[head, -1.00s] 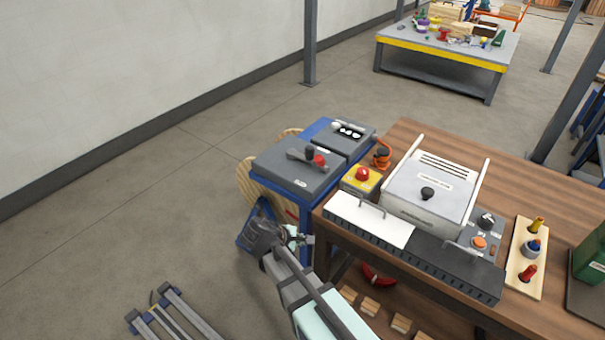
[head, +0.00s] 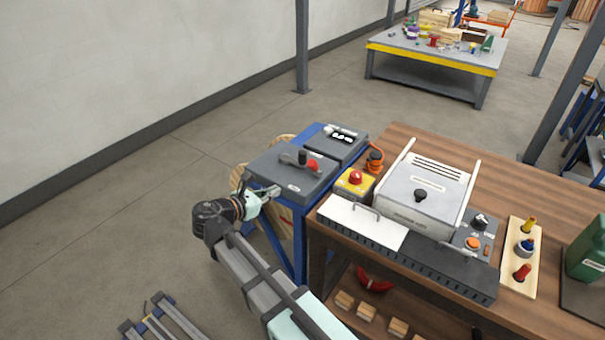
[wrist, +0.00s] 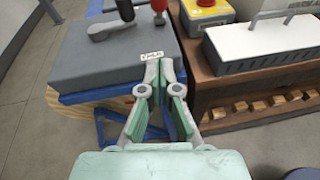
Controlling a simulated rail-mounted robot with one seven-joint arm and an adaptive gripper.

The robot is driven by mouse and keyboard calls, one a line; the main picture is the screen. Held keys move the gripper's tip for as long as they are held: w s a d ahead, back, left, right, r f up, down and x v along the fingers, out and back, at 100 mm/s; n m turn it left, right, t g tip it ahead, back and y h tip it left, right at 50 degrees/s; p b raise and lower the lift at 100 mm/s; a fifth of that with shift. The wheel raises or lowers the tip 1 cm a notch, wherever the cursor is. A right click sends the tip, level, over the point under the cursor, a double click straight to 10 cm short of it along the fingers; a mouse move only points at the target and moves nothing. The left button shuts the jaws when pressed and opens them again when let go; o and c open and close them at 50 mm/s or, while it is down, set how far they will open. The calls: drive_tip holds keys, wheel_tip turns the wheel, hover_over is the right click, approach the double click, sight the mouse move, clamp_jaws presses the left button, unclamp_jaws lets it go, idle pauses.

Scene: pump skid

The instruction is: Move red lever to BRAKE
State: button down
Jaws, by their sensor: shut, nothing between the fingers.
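The red lever's knob (head: 312,166) is on top of the grey control box on the blue stand. A black knob (head: 302,156) and a dark bar are beside it. My gripper (head: 276,191) is shut and empty at the near edge of the box, apart from the lever. Its fingertips (wrist: 160,68) show just below the label.
A yellow box with a red button (head: 355,178) stands right of the control box. A wooden bench (head: 398,134) carries a white-grey machine (head: 425,195). A second grey box with white switches (head: 340,140) is behind.

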sight(315, 169)
drive_tip(key=shift+w+d, duration=0.1)
drive_tip(key=p+x, duration=0.1)
drive_tip(key=x, duration=0.8)
drive_tip(key=shift+w+p, duration=0.15)
drive_tip(key=shift+p, duration=0.25)
drive_tip(key=shift+w+d+r+p, duration=0.25)
drive_tip(key=shift+w+d+r, duration=0.05)
drive_tip(key=shift+w+d, duration=0.25)
drive_tip(key=shift+w+d+r+p, duration=0.25)
drive_tip(key=shift+w+d+r, duration=0.15)
drive_tip(key=shift+w, duration=0.15)
drive_tip(key=shift+w+d+r, duration=0.15)
drive_tip(key=shift+w+d, duration=0.2)
